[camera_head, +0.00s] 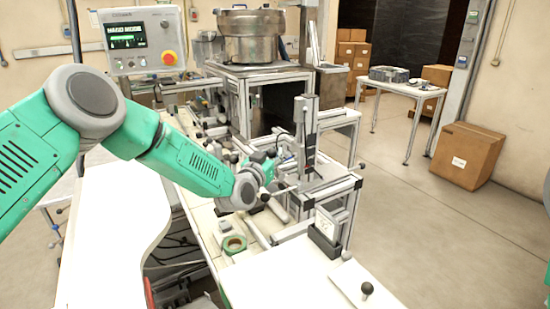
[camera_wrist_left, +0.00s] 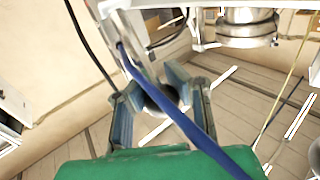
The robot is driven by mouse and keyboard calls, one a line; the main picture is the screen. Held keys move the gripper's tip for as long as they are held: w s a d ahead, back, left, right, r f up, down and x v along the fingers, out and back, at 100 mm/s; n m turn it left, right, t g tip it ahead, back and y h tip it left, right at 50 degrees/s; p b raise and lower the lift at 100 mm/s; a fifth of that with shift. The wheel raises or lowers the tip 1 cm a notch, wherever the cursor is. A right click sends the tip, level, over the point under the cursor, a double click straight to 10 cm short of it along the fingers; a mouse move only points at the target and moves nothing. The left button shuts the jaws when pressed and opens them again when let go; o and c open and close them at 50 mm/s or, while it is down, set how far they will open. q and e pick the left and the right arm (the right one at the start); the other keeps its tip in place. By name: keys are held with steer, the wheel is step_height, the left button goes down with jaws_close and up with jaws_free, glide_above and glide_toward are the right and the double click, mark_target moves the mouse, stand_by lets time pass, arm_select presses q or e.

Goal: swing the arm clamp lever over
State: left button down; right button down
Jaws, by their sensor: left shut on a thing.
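My left arm comes in from the left in the head view and ends at my left gripper (camera_head: 267,172), beside the metal frame of the machine. In the left wrist view the two fingers of the gripper (camera_wrist_left: 160,97) stand on either side of a dark, shiny round knob (camera_wrist_left: 158,100), which looks like the end of the clamp lever. The fingers are closed on it. A blue strip crosses in front and hides part of the knob. In the head view a thin rod with a black ball (camera_head: 265,196) shows just below the gripper; the held part is hidden there. My right gripper is not in view.
A green tape reel (camera_head: 234,244) lies on the bench in front of the frame. A black bin (camera_head: 324,240) and a white plate with a black knob (camera_head: 367,288) are at the near right. An upright metal column (camera_head: 305,135) stands close behind the gripper.

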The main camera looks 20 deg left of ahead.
arm_select(q)
steer(key=s+f+n+t+b, duration=0.1)
steer(key=b, duration=0.3)
steer(key=s+a+f+n+t+b, duration=0.1)
steer(key=t+b, duration=0.1)
steer(key=b, duration=0.2)
steer(key=s+a+f+n+t+b, duration=0.1)
steer(key=n+b, duration=0.1)
steer(key=b, duration=0.3)
steer(key=shift+f, duration=0.1)
steer(key=shift+s+a+n+t+y+b, duration=0.15)
steer(key=shift+n+t+y+b, duration=0.35)
steer(key=shift+b, duration=0.4)
